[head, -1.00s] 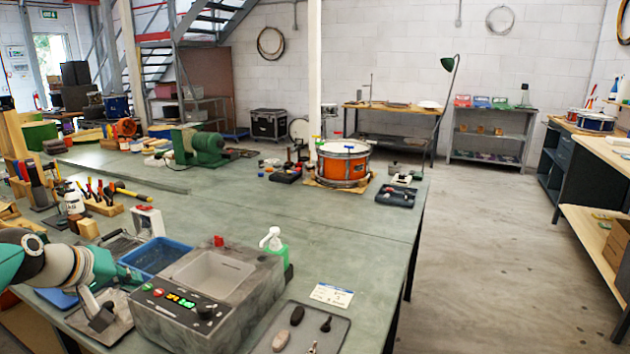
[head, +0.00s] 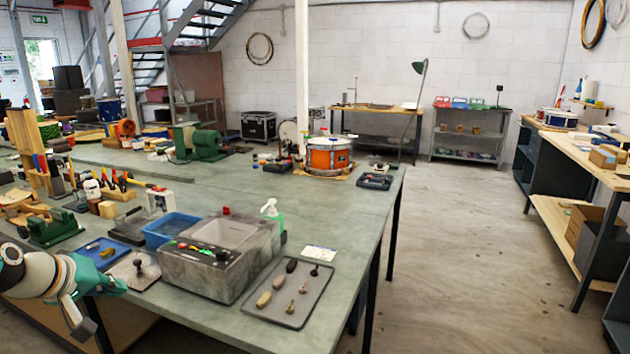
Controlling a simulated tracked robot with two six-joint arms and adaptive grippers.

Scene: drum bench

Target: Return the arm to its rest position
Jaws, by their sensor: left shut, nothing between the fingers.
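My left arm (head: 40,275) comes in at the lower left, with a white wrist and teal parts. My left gripper (head: 84,328) points down at the near left edge of the green bench (head: 345,225). It is shut and empty, and in the picture it lies just in front of the bench's edge. A grey plate with a dark knob (head: 138,268) is on the bench to its right, apart from it. My right gripper is not in view.
A grey basin unit (head: 205,275) with coloured buttons stands right of the plate, beside a blue tray (head: 172,228). A dark tray (head: 290,315) of small tools lies at the near edge. An orange drum (head: 328,156) stands farther back. The floor at right is clear.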

